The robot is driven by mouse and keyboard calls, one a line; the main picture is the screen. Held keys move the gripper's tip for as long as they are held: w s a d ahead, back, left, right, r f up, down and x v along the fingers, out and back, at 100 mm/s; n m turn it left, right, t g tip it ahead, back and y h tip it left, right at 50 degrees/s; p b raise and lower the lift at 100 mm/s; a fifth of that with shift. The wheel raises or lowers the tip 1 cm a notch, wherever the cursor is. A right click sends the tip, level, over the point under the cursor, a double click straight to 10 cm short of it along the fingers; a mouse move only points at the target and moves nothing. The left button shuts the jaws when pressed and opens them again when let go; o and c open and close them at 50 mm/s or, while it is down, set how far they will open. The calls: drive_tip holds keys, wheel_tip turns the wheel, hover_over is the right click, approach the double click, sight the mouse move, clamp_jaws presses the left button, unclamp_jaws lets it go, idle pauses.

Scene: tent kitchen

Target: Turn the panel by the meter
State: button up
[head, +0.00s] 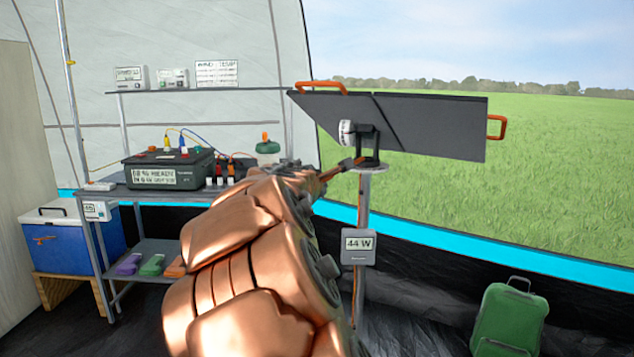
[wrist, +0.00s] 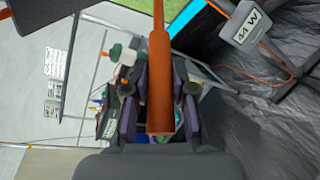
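The dark panel (head: 430,125) sits tilted on a post, with an orange handle on its top edge and one at its right end. A white round dial (head: 346,132) is at its mount. The meter (head: 358,246) on the post reads 44 W; it also shows in the wrist view (wrist: 247,24). An orange lever (head: 334,173) reaches from the mount towards my arm. In the wrist view the lever (wrist: 160,80) runs between the fingers of my gripper (wrist: 160,95), which look shut on it. In the head view my arm hides most of the gripper.
A grey bench (head: 150,192) with a black power box (head: 168,168) and cables stands at the left. A blue cooler (head: 75,240) is beside it. A green case (head: 510,318) stands on the floor at the right. The tent wall opens onto grass behind the panel.

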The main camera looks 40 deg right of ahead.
drive_tip(key=o, duration=0.5)
drive_tip(key=shift+c, duration=0.2)
drive_tip(key=v, duration=1.2)
drive_tip(key=shift+s+r, duration=0.1)
